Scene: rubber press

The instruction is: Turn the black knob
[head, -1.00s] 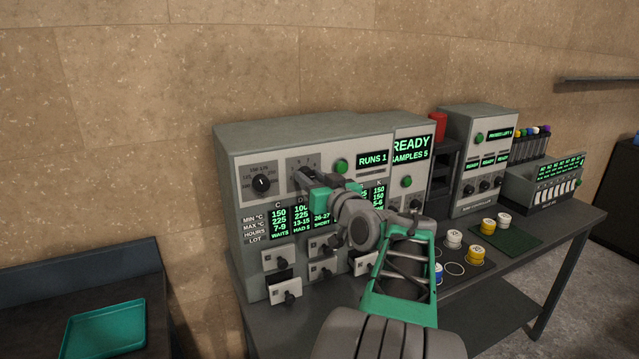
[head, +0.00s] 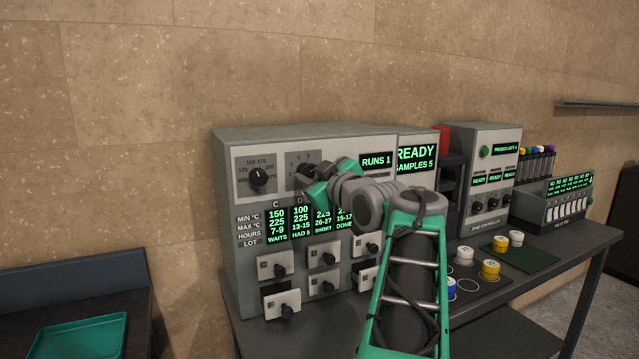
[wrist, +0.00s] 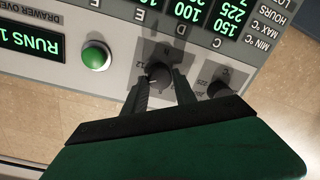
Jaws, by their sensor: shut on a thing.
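Two black knobs sit side by side on the grey machine's (head: 290,140) upper front panel. The left knob (head: 258,178) has a scale reading about 125 to 225 and stands free; it also shows in the wrist view (wrist: 219,90). My gripper (head: 306,178) is at the right-hand knob, which has a smaller-number scale. In the wrist view, upside down, my gripper (wrist: 162,84) has one finger on each side of this second black knob (wrist: 158,73) and is shut on it. A white pointer mark shows on its face. In the head view my gripper hides most of this knob.
A green button (wrist: 95,55) lies beside the gripped knob. Small drawers with black handles (head: 287,311) line the machine's lower front, some pulled out. Yellow, white and blue jars (head: 490,269) stand on the bench at right. A green tray (head: 82,338) lies at lower left.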

